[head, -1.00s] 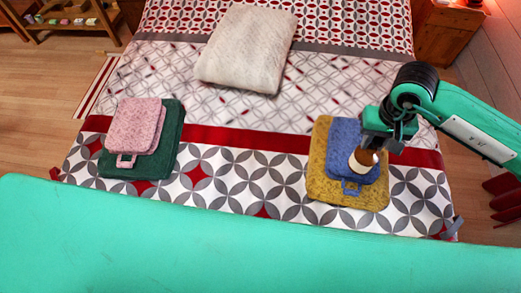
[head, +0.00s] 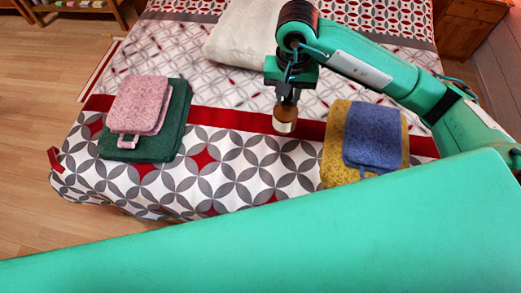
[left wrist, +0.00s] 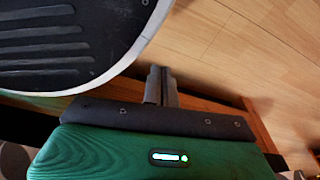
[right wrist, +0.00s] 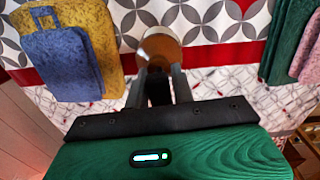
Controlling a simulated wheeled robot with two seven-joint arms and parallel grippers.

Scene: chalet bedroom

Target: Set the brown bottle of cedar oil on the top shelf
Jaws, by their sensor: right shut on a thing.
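The brown bottle (head: 285,115) has an amber body and a pale band at its lower end in the head view. My right gripper (head: 287,97) is shut on it and holds it over the bed, left of the yellow and blue towels. In the right wrist view the bottle (right wrist: 160,46) sits between the tips of my right gripper (right wrist: 160,76). My left gripper (left wrist: 161,84) shows only in the left wrist view, with its fingers together and nothing between them. A low wooden shelf unit (head: 75,9) is partly in view at the top left.
On the bed lie a pink towel (head: 143,100) on a green one (head: 178,128), a blue towel (head: 372,137) on a yellow one (head: 335,152), and a white folded blanket (head: 240,40). A wooden nightstand (head: 468,25) stands at top right. Bare floor (head: 50,80) is at left.

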